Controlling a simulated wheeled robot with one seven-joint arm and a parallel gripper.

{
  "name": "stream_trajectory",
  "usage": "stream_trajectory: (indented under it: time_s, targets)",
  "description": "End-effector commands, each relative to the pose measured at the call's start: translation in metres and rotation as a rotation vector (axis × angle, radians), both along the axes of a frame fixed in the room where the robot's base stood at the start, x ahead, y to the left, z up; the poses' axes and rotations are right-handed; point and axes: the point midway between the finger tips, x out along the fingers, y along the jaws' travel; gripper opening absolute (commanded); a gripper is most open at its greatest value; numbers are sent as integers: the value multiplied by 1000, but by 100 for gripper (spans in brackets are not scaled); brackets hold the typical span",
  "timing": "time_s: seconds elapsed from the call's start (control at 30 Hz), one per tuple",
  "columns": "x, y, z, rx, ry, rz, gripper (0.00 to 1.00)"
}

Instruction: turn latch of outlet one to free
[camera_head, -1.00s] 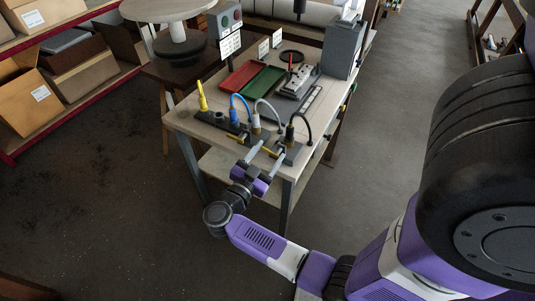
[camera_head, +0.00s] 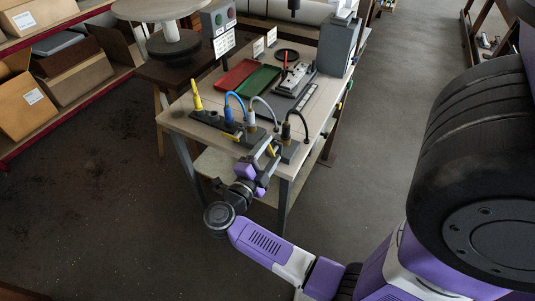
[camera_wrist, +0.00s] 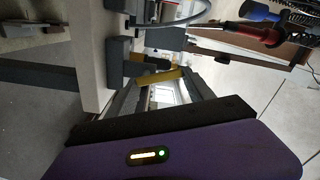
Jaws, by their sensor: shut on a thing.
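My gripper (camera_head: 267,150) is at the front edge of the table, at the row of outlets. It is shut on a yellow latch (camera_wrist: 172,76), which shows beside the grey fingers in the wrist view. In the head view the fingers mostly hide this latch. Another yellow latch (camera_head: 239,137) lies to the left, apart from my gripper. The grey hose (camera_head: 263,101) rises behind my gripper, and the black hose (camera_head: 301,122) stands to its right. The outlet numbers cannot be read.
A yellow plug (camera_head: 197,97) and a blue hose (camera_head: 235,98) stand farther left. A red tray (camera_head: 236,76) and a green tray (camera_head: 259,83) lie behind. A grey box (camera_head: 339,45) stands at the back right. Floor left of the table is clear.

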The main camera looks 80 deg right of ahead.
Motion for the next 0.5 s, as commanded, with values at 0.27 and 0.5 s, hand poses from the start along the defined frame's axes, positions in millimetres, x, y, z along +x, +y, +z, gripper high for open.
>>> stream_trajectory:
  time_s: [0.27, 0.5]
  targets:
    - [-5, 2, -3, -51, -212, 0, 20]
    - [-8, 3, -3, -78, -329, 0, 20]
